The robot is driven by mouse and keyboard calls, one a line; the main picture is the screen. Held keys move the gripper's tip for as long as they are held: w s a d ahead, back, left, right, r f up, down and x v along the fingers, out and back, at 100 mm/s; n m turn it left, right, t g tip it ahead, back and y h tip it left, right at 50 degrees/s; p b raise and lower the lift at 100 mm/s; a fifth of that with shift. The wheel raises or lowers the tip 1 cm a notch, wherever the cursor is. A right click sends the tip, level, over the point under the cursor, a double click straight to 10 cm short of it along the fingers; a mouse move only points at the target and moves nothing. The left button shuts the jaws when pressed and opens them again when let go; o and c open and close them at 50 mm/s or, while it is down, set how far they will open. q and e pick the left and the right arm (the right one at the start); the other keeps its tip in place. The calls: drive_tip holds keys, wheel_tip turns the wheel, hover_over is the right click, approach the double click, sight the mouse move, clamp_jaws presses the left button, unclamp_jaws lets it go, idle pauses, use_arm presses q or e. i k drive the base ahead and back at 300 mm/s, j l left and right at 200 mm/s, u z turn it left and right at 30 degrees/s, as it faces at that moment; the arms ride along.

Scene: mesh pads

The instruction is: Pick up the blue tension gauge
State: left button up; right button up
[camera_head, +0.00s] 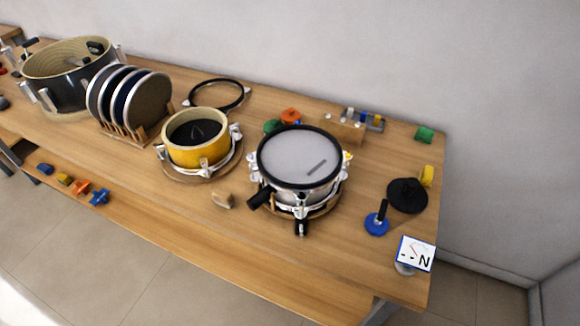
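Two things near the right end of the wooden table could match the blue tension gauge. One is a small blue disc (376,225) with an upright black handle, standing on the bare table. The other is a white dial card (416,254) with a blue border, a red needle and the letter N. It sits on a small grey round base at the table's front right corner. I cannot tell for sure which is the gauge. They stand close together but apart. Neither of my grippers is in view.
A silver snare drum (286,164) stands left of the disc. A yellow drum (195,140), a rack of discs (146,104) and a large dark drum (66,84) stand further left. The front right tabletop is mostly clear.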

sight(412, 255)
drive_tip(key=k+l+z, duration=0.1)
drive_tip(key=z, duration=0.3)
drive_tip(key=l+z, duration=0.35)
